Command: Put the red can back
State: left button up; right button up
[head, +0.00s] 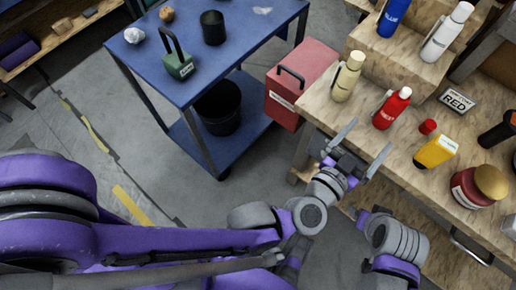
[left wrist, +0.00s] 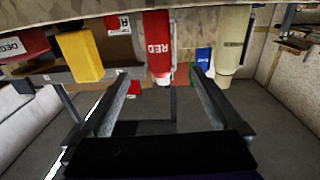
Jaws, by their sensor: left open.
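The red can (head: 391,108), a bottle-shaped container with a pale top and white lettering, stands upright on the wooden bench (head: 330,110) near its front edge. My left gripper (head: 368,138) is in front of that edge, open and empty, with its fingers pointing toward the can. In the left wrist view, which looks upside down, the red can (left wrist: 158,45) lies ahead between the two fingers of the left gripper (left wrist: 160,76). It appears apart from both fingers. My right gripper does not show.
A cream bottle (head: 347,77) stands left of the can. A small red object (head: 427,127), a yellow container (head: 435,151) and a red jar (head: 474,188) stand to its right. A sign reading RED (head: 458,101) is behind. A blue cart (head: 190,90) and red toolbox (head: 300,75) stand left.

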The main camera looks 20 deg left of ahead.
pick_arm(q)
jog(key=s+a+f+n+g+y, duration=0.1)
jog(key=s+a+f+g, duration=0.3)
jog(key=a, duration=0.5)
jog(key=s+a+f+n+g+y, duration=0.1)
jog(key=s+a+f+g+y, duration=0.2)
jog(key=a, duration=0.6)
jog(key=s+a+f+n+g+y, duration=0.1)
jog(key=s+a+f+g, duration=0.3)
jog(key=a+f, duration=0.3)
jog(key=shift+s+a+n+g+y, duration=0.4)
jog(key=shift+a+g, duration=0.2)
jog(key=shift+a, duration=0.45)
